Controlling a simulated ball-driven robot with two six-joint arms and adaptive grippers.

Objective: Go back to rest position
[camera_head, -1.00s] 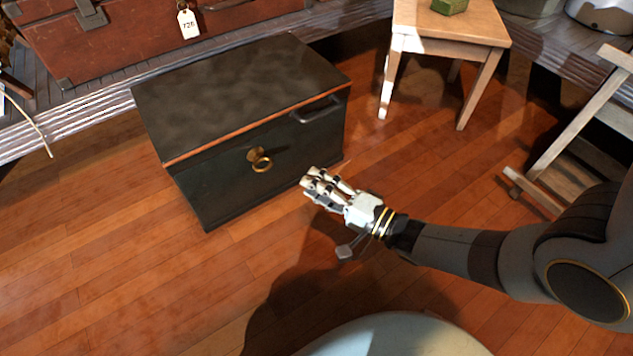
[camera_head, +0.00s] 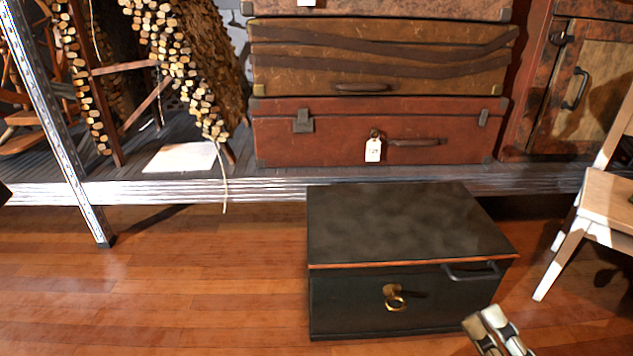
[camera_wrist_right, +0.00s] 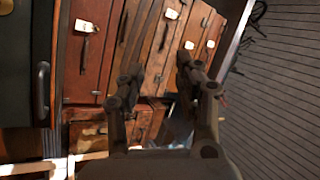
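My right gripper (camera_head: 490,328) shows at the bottom edge of the head view, just in front of the right end of a black chest. Only its pale fingers show there. In the right wrist view my right gripper (camera_wrist_right: 158,72) has its two dark fingers apart, with nothing held between them. The black chest (camera_head: 400,225) stands on the wooden floor with its lid shut and a brass ring on its front. It also shows at the left edge of the right wrist view (camera_wrist_right: 15,70). My left gripper is not in view.
Stacked suitcases (camera_head: 330,145) stand on a raised platform (camera_head: 260,190) behind the chest. A pale wooden chair (camera_head: 607,200) stands at the right. A metal post (camera_head: 60,130) stands at the left. The floor (camera_head: 150,290) left of the chest is clear.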

